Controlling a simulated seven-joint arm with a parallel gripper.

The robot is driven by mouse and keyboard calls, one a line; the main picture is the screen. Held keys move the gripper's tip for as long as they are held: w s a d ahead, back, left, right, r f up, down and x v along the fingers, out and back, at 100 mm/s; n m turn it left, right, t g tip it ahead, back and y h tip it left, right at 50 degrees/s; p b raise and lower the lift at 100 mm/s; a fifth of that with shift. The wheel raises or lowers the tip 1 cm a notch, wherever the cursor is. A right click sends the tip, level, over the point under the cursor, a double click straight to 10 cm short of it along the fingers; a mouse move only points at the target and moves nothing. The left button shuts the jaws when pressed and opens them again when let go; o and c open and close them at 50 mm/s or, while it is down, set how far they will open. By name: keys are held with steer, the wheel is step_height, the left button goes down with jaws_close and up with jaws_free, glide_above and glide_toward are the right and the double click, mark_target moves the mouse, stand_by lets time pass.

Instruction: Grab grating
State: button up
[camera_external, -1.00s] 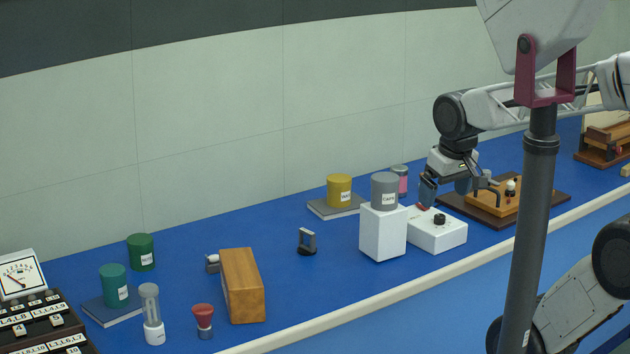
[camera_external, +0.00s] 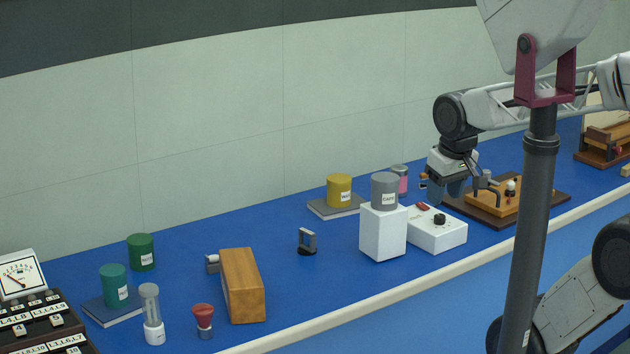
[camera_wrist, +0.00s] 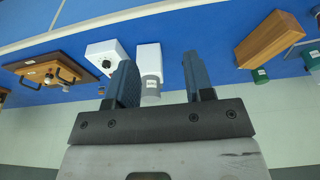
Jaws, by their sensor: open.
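The grating appears to be the small dark upright frame with a pale face on a round base (camera_external: 307,242). It stands upright on the blue bench in the external view, between the wooden block and the white block. I cannot make it out in the wrist view, where my right-hand finger may cover it. My gripper (camera_external: 460,189) is open and empty, above the bench near the white switch box and well to the right of the grating. Its two blue fingers also show apart in the wrist view (camera_wrist: 158,72).
A white block (camera_external: 383,236) bearing a grey can (camera_external: 384,190) stands between my gripper and the grating. Near it are a white switch box (camera_external: 437,236), a yellow can (camera_external: 339,190) and a wooden board (camera_external: 552,197). A wooden block (camera_external: 242,286) stands left of the grating.

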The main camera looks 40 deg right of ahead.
stand_by(0.3)
steer(key=w+a+f+n+t, duration=0.1)
steer(key=w+f+n+t, duration=0.2)
steer(key=w+n, duration=0.65)
steer(key=w+f+n+t, duration=0.3)
steer(key=w+f+n, duration=0.1)
steer(key=w+n, duration=0.55)
steer(key=n+t+y, duration=0.2)
steer(key=n+t, duration=0.3)
steer(key=n, duration=1.4)
glide_toward(313, 235)
steer(key=x, duration=0.3)
steer(key=shift+m, duration=0.3)
steer(key=shift+w+f, duration=0.1)
steer(key=shift+w, duration=0.05)
steer(key=shift+x, duration=1.15)
